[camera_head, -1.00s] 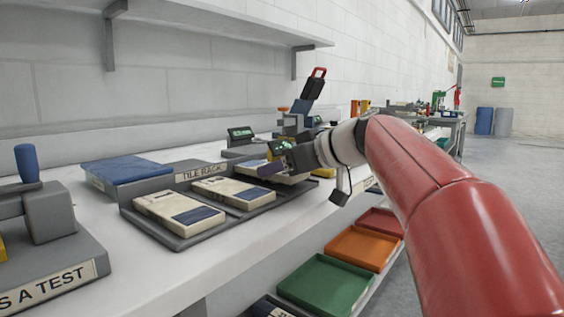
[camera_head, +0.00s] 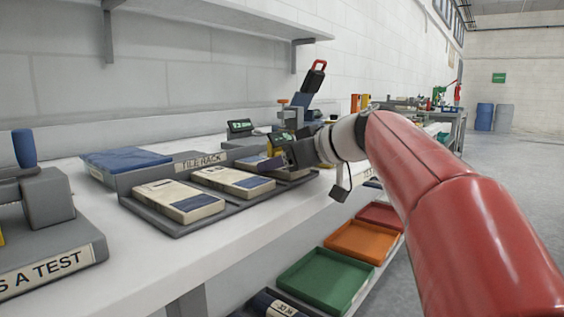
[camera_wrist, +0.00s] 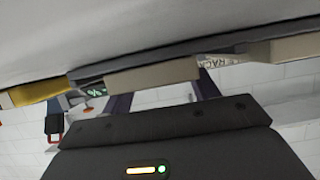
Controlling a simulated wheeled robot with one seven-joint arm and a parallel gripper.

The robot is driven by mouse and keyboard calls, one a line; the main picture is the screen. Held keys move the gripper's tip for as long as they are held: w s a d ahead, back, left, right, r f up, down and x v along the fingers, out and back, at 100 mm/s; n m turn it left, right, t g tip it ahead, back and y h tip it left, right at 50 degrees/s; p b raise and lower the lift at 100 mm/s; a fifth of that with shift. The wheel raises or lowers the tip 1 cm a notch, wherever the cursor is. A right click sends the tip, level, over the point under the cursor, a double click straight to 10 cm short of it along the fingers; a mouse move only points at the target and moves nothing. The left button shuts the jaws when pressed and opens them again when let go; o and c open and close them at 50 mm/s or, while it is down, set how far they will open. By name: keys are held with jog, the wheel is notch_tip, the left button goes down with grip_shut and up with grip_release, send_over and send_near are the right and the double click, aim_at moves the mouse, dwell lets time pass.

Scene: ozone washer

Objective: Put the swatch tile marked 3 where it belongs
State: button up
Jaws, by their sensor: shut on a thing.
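The tile rack (camera_head: 150,224) lies on the bench with two cream tiles, a near one (camera_head: 180,200) and a middle one (camera_head: 233,181), each with a dark blue patch. My gripper (camera_head: 275,163) is at the rack's far right end, shut on a third tile, whose cream edge shows between the fingers in the wrist view (camera_wrist: 152,78). My gripper hides most of this tile in the head view. I cannot read a number on any tile, and cannot tell if the held one touches the rack.
A small device with a green display (camera_head: 240,129) and a clamp-like tool with a red-topped handle (camera_head: 314,78) stand behind my gripper. A grey press with a blue knob (camera_head: 45,195) is at left. Green (camera_head: 322,280) and orange (camera_head: 362,241) trays sit below the bench.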

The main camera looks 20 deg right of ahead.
jog(key=o, duration=1.2)
jog(key=shift+o, duration=0.2)
jog(key=shift+s, duration=0.1)
jog(key=v, duration=0.7)
jog(key=shift+s+d+r, duration=0.15)
jog(key=shift+s, duration=0.1)
jog(key=shift+s+d, duration=0.1)
jog(key=shift+s, duration=0.05)
